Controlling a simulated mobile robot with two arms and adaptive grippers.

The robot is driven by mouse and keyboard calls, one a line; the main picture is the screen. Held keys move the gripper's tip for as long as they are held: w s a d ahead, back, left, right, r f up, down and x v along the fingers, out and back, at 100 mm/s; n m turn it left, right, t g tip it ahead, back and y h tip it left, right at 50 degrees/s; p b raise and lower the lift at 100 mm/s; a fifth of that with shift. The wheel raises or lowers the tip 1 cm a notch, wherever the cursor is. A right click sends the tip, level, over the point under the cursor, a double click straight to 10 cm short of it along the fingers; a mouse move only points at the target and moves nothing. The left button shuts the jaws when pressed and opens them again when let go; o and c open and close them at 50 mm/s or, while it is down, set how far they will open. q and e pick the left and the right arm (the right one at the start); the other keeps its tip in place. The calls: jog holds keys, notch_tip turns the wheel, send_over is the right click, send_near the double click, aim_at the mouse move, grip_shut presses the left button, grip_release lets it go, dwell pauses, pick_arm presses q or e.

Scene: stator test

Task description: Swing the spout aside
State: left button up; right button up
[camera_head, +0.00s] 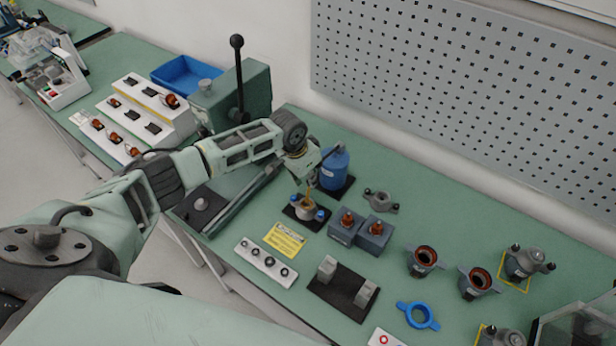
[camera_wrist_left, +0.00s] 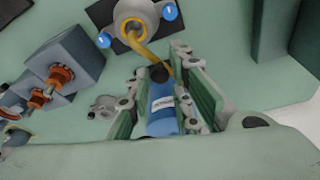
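A blue bottle (camera_head: 335,168) with a dark cap stands on a black mat at the back of the bench. A thin yellow curved spout (camera_wrist_left: 145,48) runs from near the bottle's cap to over a pale round housing (camera_head: 305,211) with blue knobs on a dark plate. My left gripper (camera_head: 308,172) is just left of the bottle and above the housing, partly hidden by its own wrist. In the left wrist view its fingers (camera_wrist_left: 157,80) are apart, with the bottle showing between them. The spout's end is close to one finger; contact cannot be told.
Grey blocks with copper-coloured parts (camera_head: 360,233) stand right of the housing. A yellow label (camera_head: 284,240) and a white strip with rings (camera_head: 267,262) lie in front. A green lever press (camera_head: 240,95) stands at the back left. The pegboard wall (camera_head: 460,80) bounds the bench.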

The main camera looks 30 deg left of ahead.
pick_arm(q)
jog(key=shift+a, duration=0.1)
dwell(0.4)
jog(key=w+a+b, duration=0.4)
jog(key=a+b, duration=0.1)
jog(key=a, duration=0.3)
jog(key=shift+w+a+b, duration=0.15)
jog(key=shift+a+b, duration=0.2)
dwell(1.0)
jog(key=shift+r, duration=0.1)
jog(key=shift+d+p, duration=0.15)
jog(key=shift+p, duration=0.2)
